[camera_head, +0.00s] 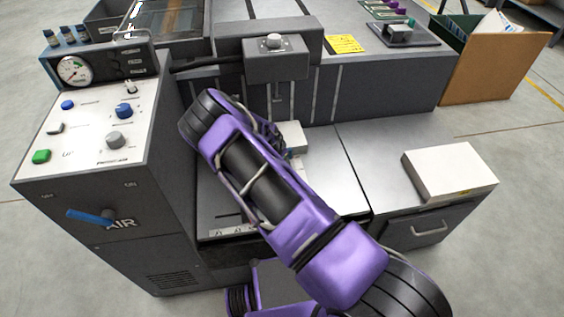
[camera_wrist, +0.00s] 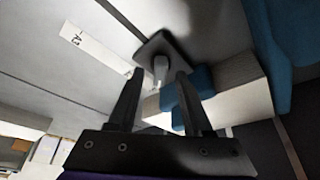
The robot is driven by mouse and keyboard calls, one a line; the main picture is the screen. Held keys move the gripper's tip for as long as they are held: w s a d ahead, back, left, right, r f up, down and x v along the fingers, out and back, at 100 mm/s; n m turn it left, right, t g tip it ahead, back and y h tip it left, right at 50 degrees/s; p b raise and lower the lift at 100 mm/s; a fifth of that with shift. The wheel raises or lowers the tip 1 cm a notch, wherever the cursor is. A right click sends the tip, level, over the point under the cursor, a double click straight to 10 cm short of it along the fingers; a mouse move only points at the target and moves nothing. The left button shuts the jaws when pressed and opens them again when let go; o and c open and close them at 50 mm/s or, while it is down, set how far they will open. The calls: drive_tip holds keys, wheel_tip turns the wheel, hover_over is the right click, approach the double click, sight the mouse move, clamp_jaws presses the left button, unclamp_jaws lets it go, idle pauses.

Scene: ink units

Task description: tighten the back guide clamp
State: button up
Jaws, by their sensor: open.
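In the wrist view, a small clamp with a pale upright lever or knob (camera_wrist: 161,68) stands on a dark grey block (camera_wrist: 152,46) on the grey bed. I cannot tell from its look whether it is the back guide clamp. My gripper (camera_wrist: 160,76) is open, its two black fingers on either side of the pale knob in the picture. Whether they touch it is unclear. A blue piece (camera_wrist: 202,80) lies just right of the right finger. In the head view my purple arm hides the fingers and the clamp.
A pale stack (camera_wrist: 240,86) stands right of the clamp; a white block (camera_head: 292,136) shows beyond my arm. A labelled white strip (camera_wrist: 92,46) lies on the bed. The control box (camera_head: 98,130) stands left, a paper stack (camera_head: 450,171) right. A grey head unit (camera_head: 275,66) overhangs the back.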

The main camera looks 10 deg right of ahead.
drive_tip(key=p+v, duration=0.3)
drive_tip(key=v, duration=1.4)
drive_tip(key=shift+s+a+r, duration=0.1)
drive_tip(key=shift+s+r, duration=0.05)
